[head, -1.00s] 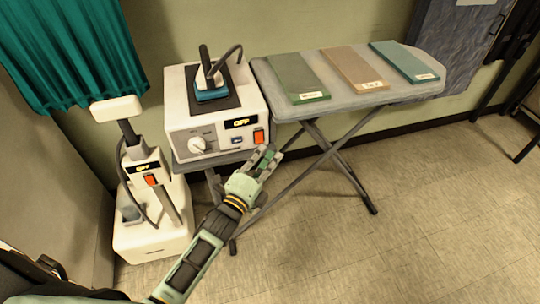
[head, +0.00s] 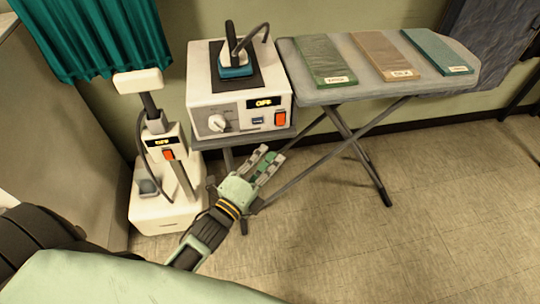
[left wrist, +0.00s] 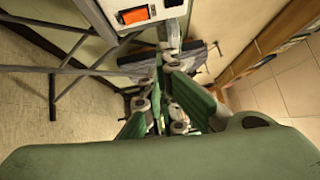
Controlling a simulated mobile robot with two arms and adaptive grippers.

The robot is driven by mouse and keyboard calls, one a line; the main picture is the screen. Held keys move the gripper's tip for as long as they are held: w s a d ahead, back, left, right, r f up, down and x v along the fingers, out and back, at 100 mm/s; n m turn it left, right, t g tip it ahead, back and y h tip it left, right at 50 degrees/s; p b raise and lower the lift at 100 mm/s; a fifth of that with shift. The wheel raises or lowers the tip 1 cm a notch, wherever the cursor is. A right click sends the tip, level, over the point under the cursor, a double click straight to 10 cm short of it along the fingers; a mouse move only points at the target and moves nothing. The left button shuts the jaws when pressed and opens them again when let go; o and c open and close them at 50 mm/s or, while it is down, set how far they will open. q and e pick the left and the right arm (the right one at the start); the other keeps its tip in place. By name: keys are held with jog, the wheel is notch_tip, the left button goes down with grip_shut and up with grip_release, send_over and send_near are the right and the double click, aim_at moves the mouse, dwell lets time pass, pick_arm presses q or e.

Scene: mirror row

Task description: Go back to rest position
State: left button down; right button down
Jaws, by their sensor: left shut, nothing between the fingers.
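My left gripper (head: 268,162) is in the head view, in front of and below the white steam station. It is shut and empty, with its fingers pointing up and to the right. It also shows in the left wrist view (left wrist: 160,75), near the picture's middle. The station (head: 238,90) bears a teal iron (head: 235,72) on its dark top pad. Its display reads OFF, above a red-orange switch (head: 280,118). That switch also shows at the top of the left wrist view (left wrist: 134,16). My right gripper is not in view.
The ironing board (head: 385,90) stands to the right, bearing a green (head: 320,58), a tan (head: 385,53) and a teal (head: 438,50) labelled cloth. A white steamer (head: 165,205) with its display at OFF stands left, by the teal curtain (head: 95,35). Floor at the right is free.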

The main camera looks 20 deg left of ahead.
pick_arm(q)
jog(key=s+a+f+n+g+y, duration=0.1)
jog(key=s+f+n+g, duration=0.25)
jog(key=f, duration=0.75)
jog(key=s+f+n+g+y, duration=0.1)
jog(key=s+f+n+g, duration=0.2)
jog(key=f, duration=0.7)
jog(key=s+a+f+n+g, duration=0.1)
jog(key=s+f+n+g, duration=0.3)
jog(key=f, duration=0.7)
jog(key=s+f+n+g, duration=0.2)
jog(key=s+f, duration=0.3)
jog(key=s, duration=0.5)
jog(key=s+a+f+n+g+y, duration=0.1)
jog(key=s+f+n+g, duration=0.1)
jog(key=s+f, duration=0.4)
jog(key=s+a+f+n+g+p, duration=0.1)
jog(key=s+f+n+g, duration=0.2)
jog(key=s, duration=1.1)
notch_tip(320, 180, down, 3)
jog(key=shift+s+f+n+y, duration=0.15)
jog(key=shift+s+n+y, duration=0.2)
jog(key=shift+n, duration=0.2)
